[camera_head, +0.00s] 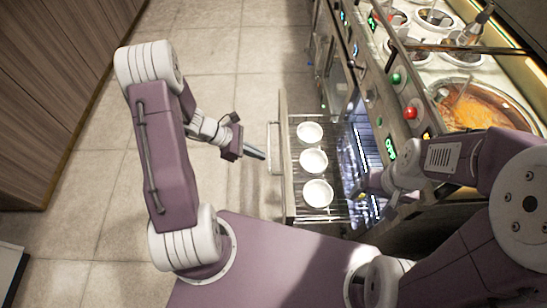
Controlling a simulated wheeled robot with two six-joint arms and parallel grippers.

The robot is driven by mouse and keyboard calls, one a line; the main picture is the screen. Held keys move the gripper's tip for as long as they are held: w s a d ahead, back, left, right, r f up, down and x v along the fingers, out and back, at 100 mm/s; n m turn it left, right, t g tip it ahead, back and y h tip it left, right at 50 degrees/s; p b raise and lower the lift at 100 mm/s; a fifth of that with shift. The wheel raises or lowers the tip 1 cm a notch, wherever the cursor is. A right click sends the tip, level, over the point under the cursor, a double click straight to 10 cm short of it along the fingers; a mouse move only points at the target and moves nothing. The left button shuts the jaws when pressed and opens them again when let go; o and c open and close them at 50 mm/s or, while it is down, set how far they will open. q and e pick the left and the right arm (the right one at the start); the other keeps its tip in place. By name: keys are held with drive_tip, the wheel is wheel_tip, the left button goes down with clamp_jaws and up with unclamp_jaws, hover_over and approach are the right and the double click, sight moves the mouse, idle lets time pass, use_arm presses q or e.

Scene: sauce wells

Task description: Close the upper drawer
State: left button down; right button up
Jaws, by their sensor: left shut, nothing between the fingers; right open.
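The drawer (287,190) is pulled out of the counter on the right, with its front panel facing left and a pale handle (272,148) on that face. Three white bowls (313,161) stand in a row on its wire rack. My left gripper (260,154) is shut and empty, just left of the handle; I cannot tell whether it touches the handle. My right gripper (362,189) is beside the counter front, right of the bowls. It is open, with its fingers small and partly hidden.
The counter holds sauce wells, including a large orange-red one (470,108). Green (396,78) and red (410,113) knobs stick out from its front. A lit opening (362,150) shows behind the drawer. The tiled floor (225,80) is clear on the left, up to a wooden cabinet (55,75).

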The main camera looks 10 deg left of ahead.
sight(270, 161)
use_arm(q)
drive_tip(key=d, duration=0.2)
drive_tip(key=w+d+f+b, duration=0.1)
drive_tip(key=shift+d+f, duration=0.1)
drive_tip(key=shift+d, duration=0.3)
drive_tip(key=shift+w+d, duration=0.2)
drive_tip(key=shift+d, duration=0.3)
use_arm(e)
drive_tip(key=shift+f, duration=0.75)
use_arm(q)
drive_tip(key=shift+d, duration=0.1)
drive_tip(key=w+d, duration=0.3)
drive_tip(key=d, duration=0.7)
drive_tip(key=w+d, duration=0.3)
drive_tip(key=d, duration=0.7)
drive_tip(key=w+d+p, duration=0.1)
drive_tip(key=w+d, duration=0.2)
drive_tip(key=d, duration=0.8)
use_arm(e)
drive_tip(key=shift+w+a+r, duration=0.35)
drive_tip(key=shift+w+r, duration=0.2)
drive_tip(key=shift+r, duration=0.05)
